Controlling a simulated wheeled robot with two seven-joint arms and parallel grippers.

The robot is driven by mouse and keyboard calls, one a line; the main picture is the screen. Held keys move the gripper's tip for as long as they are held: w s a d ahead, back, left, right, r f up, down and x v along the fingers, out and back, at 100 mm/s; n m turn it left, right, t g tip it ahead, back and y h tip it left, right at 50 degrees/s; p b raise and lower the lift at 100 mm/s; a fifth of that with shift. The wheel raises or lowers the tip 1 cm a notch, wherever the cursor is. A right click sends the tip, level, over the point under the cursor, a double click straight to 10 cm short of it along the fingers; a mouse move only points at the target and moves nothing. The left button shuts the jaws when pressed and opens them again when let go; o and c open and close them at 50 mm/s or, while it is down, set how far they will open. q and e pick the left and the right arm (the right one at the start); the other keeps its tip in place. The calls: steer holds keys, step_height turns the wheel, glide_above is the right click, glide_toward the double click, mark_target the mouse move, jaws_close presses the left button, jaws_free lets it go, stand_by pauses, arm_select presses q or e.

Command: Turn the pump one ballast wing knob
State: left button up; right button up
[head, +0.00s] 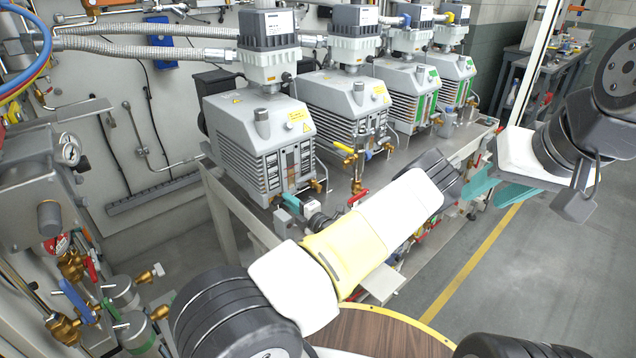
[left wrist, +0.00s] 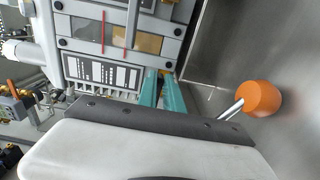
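Pump one (head: 262,140), which I take to be the nearest grey finned pump, stands at the left end of the bench. Its front with sight windows fills the top of the left wrist view (left wrist: 110,38). I cannot make out its ballast wing knob with certainty. My left gripper (head: 287,201) is at the pump's lower front. In the left wrist view its teal fingers (left wrist: 162,85) point at the pump's lower edge with a narrow gap between them; whether they hold anything at their tips is hidden. My right gripper (head: 494,188) is away to the right, fingers apart and empty.
Several more pumps (head: 345,105) stand in a row to the right. Brass valves with red and yellow handles (head: 358,190) sit along the bench front. An orange knob on a rod (left wrist: 260,98) is right of my left fingers. The floor at right (head: 540,270) is clear.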

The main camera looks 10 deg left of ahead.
arm_select(q)
steer(key=o, duration=0.4)
steer(key=shift+w+d+f, duration=0.1)
steer(key=shift+w, duration=0.15)
steer(key=shift+c, duration=0.2)
steer(key=shift+o, duration=0.4)
steer(key=shift+s, duration=0.3)
steer(key=shift+v, duration=0.9)
